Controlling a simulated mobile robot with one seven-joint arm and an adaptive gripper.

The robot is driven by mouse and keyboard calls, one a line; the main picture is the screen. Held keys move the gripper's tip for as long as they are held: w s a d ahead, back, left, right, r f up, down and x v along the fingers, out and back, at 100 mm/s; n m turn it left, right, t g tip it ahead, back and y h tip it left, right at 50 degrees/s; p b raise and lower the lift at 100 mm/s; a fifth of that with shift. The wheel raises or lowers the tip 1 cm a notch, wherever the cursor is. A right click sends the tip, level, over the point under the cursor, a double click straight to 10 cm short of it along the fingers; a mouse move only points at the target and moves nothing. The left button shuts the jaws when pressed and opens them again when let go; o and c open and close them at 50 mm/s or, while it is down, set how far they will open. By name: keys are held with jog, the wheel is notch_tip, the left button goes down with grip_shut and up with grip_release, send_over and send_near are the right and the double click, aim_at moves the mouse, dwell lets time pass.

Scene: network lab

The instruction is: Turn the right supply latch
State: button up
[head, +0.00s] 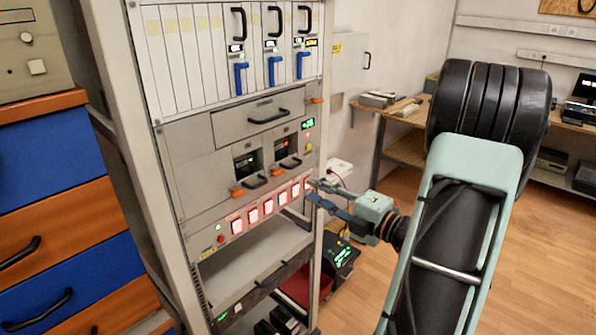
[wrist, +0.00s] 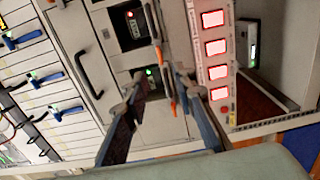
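Two supply modules sit side by side in the rack. The right supply's orange latch (head: 276,171) is below its dark display in the head view, and shows as a small orange piece in the wrist view (wrist: 158,55). The left supply's orange latch (head: 237,192) is lower left of it and shows in the wrist view (wrist: 172,106). My gripper (head: 311,187) is in front of the rack, right of and below both latches in the head view. In the wrist view its fingers (wrist: 160,74) are apart with no object held. I cannot tell their distance from the panel.
A row of lit red buttons (head: 253,215) runs below the supplies. A drawer with a black handle (head: 268,117) and modules with blue levers (head: 274,70) are above. The rack's right upright (head: 325,60) stands beside the panel. Open floor (head: 385,240) is to the right.

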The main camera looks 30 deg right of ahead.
aim_at(280, 174)
jog(key=p+x, duration=0.1)
jog(key=x, duration=0.9)
jog(key=shift+w+a, duration=0.25)
jog(key=shift+w, duration=0.05)
grip_shut()
